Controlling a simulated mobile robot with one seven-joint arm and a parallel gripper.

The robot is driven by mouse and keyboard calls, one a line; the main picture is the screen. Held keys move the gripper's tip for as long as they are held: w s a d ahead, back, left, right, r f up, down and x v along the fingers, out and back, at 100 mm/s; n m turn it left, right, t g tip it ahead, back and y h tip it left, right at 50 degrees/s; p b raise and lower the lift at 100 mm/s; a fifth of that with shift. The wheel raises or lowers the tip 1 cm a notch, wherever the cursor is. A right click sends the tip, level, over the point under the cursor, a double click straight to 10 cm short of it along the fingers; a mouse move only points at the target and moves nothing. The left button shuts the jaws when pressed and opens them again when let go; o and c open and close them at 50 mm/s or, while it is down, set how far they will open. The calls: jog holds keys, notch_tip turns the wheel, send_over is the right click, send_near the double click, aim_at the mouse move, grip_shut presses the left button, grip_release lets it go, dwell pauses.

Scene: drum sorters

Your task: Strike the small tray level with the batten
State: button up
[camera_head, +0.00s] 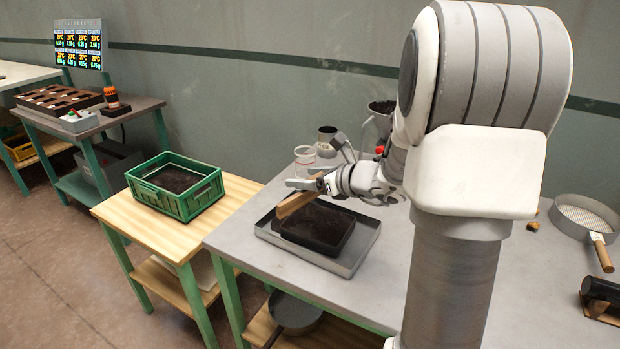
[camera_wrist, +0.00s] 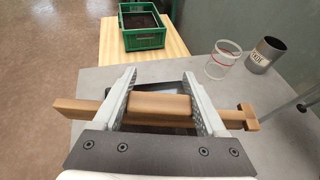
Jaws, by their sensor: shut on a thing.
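The small tray (camera_head: 326,230) is black and holds dark soil. It sits inside a shallow grey metal tray (camera_head: 362,250) on the grey table. My gripper (camera_head: 322,184) is at the small tray's far left side, shut on the wooden batten (camera_head: 293,204). In the wrist view, the batten (camera_wrist: 160,107) lies crosswise between the two fingers of my gripper (camera_wrist: 163,102) and sticks out on both sides. The batten and gripper hide most of the small tray there. I cannot tell whether the batten touches the tray's rim.
A green crate (camera_head: 196,206) with dark soil stands on the wooden table to the left. A clear cup (camera_head: 304,158) and a metal can (camera_head: 327,140) stand behind my gripper. A round sieve (camera_head: 585,218) lies at the right. The grey table's front left is clear.

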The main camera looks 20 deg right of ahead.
notch_tip(320, 180, down, 7)
jog(key=b, duration=0.6)
jog(key=shift+r, duration=0.2)
jog(key=shift+s+d+f, duration=0.15)
jog(key=shift+s+d, duration=0.95)
jog(key=shift+s, duration=0.2)
jog(key=r+p, duration=0.2)
jog(key=r, duration=0.1)
jog(key=r+p, duration=0.1)
jog(key=shift+w+a+r, duration=0.3)
jog(key=shift+w+a, duration=0.05)
jog(key=shift+w+a+r+p, duration=0.15)
jog(key=shift+w+r+p, duration=0.05)
jog(key=shift+r+p, duration=0.4)
jog(key=shift+a+r, duration=0.15)
